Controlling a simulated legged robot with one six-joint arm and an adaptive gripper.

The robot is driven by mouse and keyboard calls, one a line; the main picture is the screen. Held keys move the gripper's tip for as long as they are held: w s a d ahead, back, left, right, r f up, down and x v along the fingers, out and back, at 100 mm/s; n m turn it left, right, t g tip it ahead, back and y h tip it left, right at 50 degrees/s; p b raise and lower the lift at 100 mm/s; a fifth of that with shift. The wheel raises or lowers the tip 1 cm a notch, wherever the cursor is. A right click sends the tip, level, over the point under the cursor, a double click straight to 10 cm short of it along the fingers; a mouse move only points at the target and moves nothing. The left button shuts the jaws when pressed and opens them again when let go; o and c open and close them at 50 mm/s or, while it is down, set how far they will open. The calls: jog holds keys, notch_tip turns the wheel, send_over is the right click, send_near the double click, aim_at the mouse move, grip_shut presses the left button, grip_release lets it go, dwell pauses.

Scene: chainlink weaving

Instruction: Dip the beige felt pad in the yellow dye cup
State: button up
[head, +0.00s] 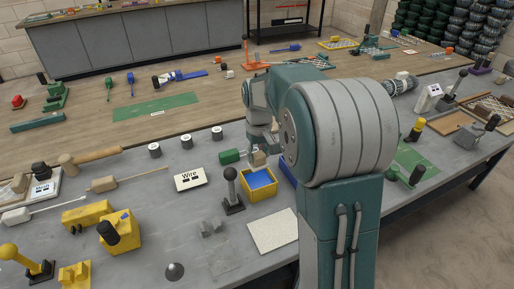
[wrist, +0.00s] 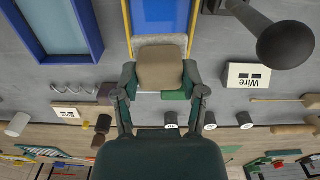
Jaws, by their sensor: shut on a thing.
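My gripper (head: 257,150) is shut on the beige felt pad (wrist: 160,70), a small rounded block between its two fingers in the wrist view. In the head view the pad (head: 259,158) shows just behind the back edge of a yellow square container (head: 246,183) with a blue inside. This is the only open yellow vessel that I see. In the wrist view its yellow wall (wrist: 127,20) is at the top, beyond the pad. The pad is not seen inside it. I cannot tell its height above the rim.
A blue-walled tray (wrist: 96,38) stands beside the yellow container, partly hidden by my arm in the head view. A black knobbed lever (head: 232,188) stands at the container's left, near a "Wire" label (head: 190,179). A green-handled tool (head: 230,156) lies behind. A pale slab (head: 272,232) lies in front.

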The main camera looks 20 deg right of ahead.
jog(key=shift+f, duration=3.85)
jog(key=shift+r, duration=0.1)
jog(key=shift+r, duration=2.4)
jog(key=shift+r, duration=2.45)
